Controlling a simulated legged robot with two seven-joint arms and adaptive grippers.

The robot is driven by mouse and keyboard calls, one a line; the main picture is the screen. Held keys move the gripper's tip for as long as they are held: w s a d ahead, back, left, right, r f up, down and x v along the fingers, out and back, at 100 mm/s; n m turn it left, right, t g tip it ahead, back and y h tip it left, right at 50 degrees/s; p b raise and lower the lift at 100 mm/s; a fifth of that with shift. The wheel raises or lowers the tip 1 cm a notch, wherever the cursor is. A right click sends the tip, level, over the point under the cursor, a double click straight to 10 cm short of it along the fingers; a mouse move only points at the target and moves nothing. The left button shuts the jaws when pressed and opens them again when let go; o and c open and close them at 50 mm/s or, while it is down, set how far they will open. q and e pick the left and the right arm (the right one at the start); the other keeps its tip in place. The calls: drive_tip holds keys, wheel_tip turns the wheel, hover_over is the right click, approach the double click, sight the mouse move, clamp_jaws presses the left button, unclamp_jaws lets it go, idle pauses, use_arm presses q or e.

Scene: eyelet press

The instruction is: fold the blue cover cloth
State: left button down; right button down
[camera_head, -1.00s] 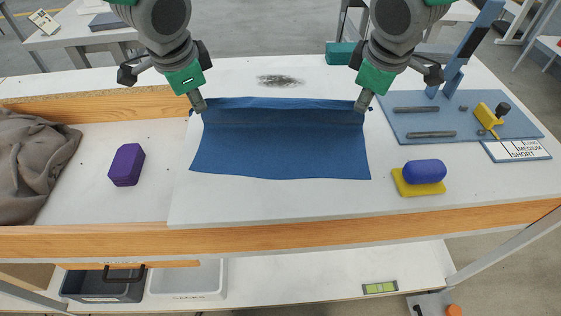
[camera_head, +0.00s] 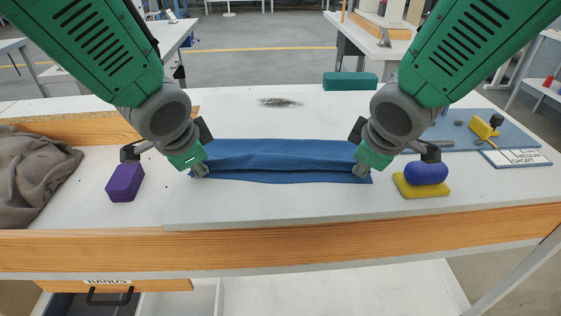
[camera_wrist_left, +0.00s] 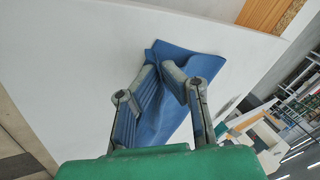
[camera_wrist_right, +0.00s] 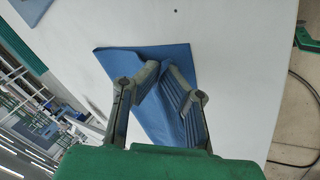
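The blue cover cloth (camera_head: 275,158) lies on the white tabletop as a narrow, doubled strip. Its upper layer bulges in a loose roll, and a flat lower edge shows in front of it. My left gripper (camera_head: 199,170) is at the strip's left end with its fingers closed on the cloth; the left wrist view shows cloth (camera_wrist_left: 180,100) between and below the fingers. My right gripper (camera_head: 362,170) is at the right end, closed on the cloth; the right wrist view shows cloth (camera_wrist_right: 150,110) the same way. The pinched corners are partly hidden by the fingers.
A purple block (camera_head: 125,182) lies left of my left gripper. A blue rounded piece on a yellow pad (camera_head: 424,190) sits right of my right gripper. A grey cloth (camera_head: 35,175) lies far left; a blue-grey board (camera_head: 465,130) is at right.

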use_arm(q)
drive_tip(key=c, duration=1.4)
unclamp_jaws()
drive_tip(key=shift+c, duration=0.2)
use_arm(e)
drive_tip(key=c, duration=1.4)
unclamp_jaws()
drive_tip(key=shift+c, duration=0.2)
use_arm(q)
drive_tip(key=shift+r, duration=0.1)
use_arm(e)
drive_tip(key=shift+r, duration=0.1)
